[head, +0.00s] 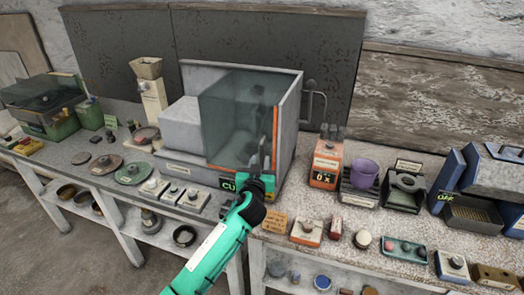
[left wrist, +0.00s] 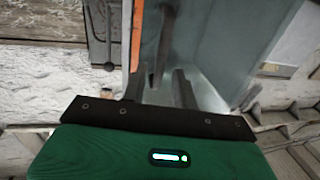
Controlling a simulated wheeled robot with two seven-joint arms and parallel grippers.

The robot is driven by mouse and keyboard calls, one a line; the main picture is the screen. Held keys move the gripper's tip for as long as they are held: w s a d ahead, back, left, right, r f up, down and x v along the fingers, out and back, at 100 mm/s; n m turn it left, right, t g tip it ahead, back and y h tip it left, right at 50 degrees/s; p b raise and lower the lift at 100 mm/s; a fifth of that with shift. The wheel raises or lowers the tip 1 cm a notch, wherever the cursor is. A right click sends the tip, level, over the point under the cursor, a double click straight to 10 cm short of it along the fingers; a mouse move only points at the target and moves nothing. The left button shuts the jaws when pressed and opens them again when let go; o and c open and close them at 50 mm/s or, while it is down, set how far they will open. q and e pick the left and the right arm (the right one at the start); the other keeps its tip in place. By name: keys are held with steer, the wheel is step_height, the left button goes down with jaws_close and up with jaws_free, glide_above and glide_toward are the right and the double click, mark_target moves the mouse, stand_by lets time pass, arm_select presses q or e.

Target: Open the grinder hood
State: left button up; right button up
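The grinder (head: 183,128) is a pale grey machine on the bench, with a tall back and side panel. Its smoked see-through hood (head: 228,110) has an orange strip along the right edge and appears lowered over the front. My left gripper (head: 262,182), on a teal arm, is at the hood's lower right front corner. In the left wrist view, the fingers of my left gripper (left wrist: 158,88) are apart, with a dark bar (left wrist: 164,45), perhaps the hood's handle, showing between them. Contact cannot be told. The hood (left wrist: 230,40) fills the upper right there. My right gripper is not in view.
An orange box (head: 325,165) and a purple cup (head: 364,173) stand right of the grinder. A blue machine (head: 495,175) is at far right. Small switch boxes (head: 172,193) line the front edge. A beige hopper machine (head: 152,95) stands left.

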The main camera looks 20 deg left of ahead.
mark_target(261, 155)
arm_select(q)
steer(key=shift+w+a+p, duration=0.2)
steer(key=shift+w+p, duration=0.05)
steer(key=shift+w, duration=0.9)
steer(key=shift+w+a+p, duration=0.2)
steer(key=shift+w+p, duration=0.05)
steer(key=shift+w, duration=0.9)
jaws_close()
